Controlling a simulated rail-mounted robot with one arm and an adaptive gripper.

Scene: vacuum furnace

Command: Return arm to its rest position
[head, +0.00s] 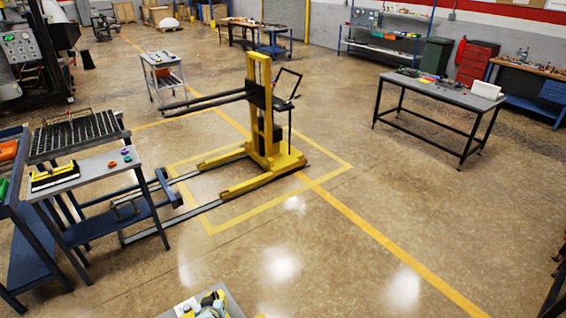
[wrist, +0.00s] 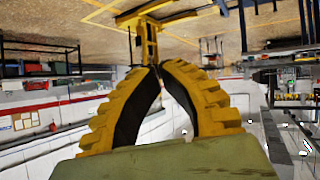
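My gripper (wrist: 159,68) shows in the wrist view as two yellow ridged fingers with black inner pads. The fingers bow outward and their tips come together, with nothing held between them. The wrist view appears upside down, with the floor at the top and the walls below. The yellow stacker lift (head: 264,125) stands in the middle of the head view and shows beyond the fingertips in the wrist view (wrist: 149,42). The gripper's fingers cannot be made out in the head view.
At left, a grey-topped cart (head: 95,172) bears small coloured parts, near a dark slotted tray (head: 75,135). A small trolley (head: 165,80) stands behind the lift. A workbench (head: 440,92) and red tool cabinet (head: 477,62) are at right. The front floor (head: 330,260) is clear.

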